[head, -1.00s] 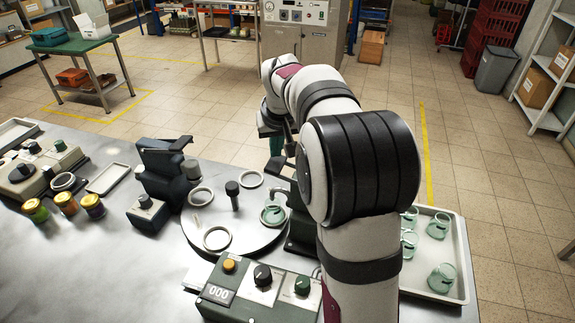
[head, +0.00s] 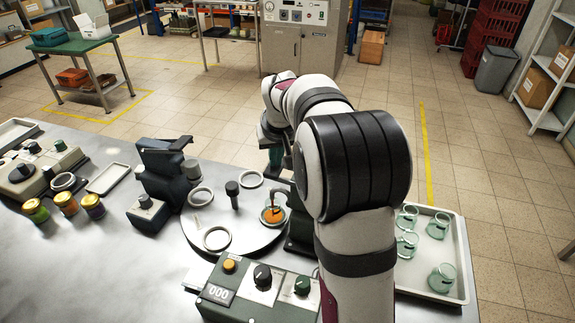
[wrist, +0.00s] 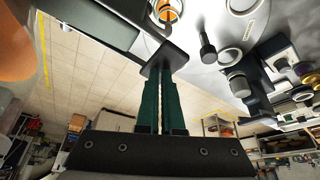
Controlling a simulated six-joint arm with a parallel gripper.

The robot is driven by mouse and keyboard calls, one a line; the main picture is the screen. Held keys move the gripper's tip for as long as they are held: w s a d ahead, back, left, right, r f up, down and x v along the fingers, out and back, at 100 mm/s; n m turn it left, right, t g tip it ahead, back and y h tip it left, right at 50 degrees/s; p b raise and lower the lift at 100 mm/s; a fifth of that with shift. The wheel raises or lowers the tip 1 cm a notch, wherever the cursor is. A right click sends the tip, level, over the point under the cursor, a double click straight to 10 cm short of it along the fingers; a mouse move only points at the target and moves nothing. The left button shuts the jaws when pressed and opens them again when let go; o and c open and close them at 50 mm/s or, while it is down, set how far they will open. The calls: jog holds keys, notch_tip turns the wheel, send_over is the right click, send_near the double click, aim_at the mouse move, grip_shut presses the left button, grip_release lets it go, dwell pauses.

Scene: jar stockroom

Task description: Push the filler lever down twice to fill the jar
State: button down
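The jar (head: 272,216) stands on the round turntable (head: 240,238) under the filler spout, with orange filling in it. The jar also shows at the top edge of the wrist view (wrist: 166,12). The filler (head: 300,232) is a dark post, largely hidden behind my arm. In the wrist view its dark lever (wrist: 160,62) is at my fingertips. My gripper (wrist: 161,72) has its green fingers shut, with only a thin slit between them, and the tips at the lever. In the head view, my gripper (head: 275,156) shows only in part beyond the filler.
A control box (head: 255,290) reading 000 stands in front. A tray (head: 450,284) of empty jars is at right. A dark capping-like machine (head: 165,175) and several lidded jars (head: 66,203) are at left. Turntable rings and a knobbed post (head: 232,190) stand near the jar.

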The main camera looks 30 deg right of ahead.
aim_at(275, 168)
jog(key=shift+w+a+f, duration=0.1)
jog(key=shift+f, duration=1.6)
jog(key=shift+r, duration=3.1)
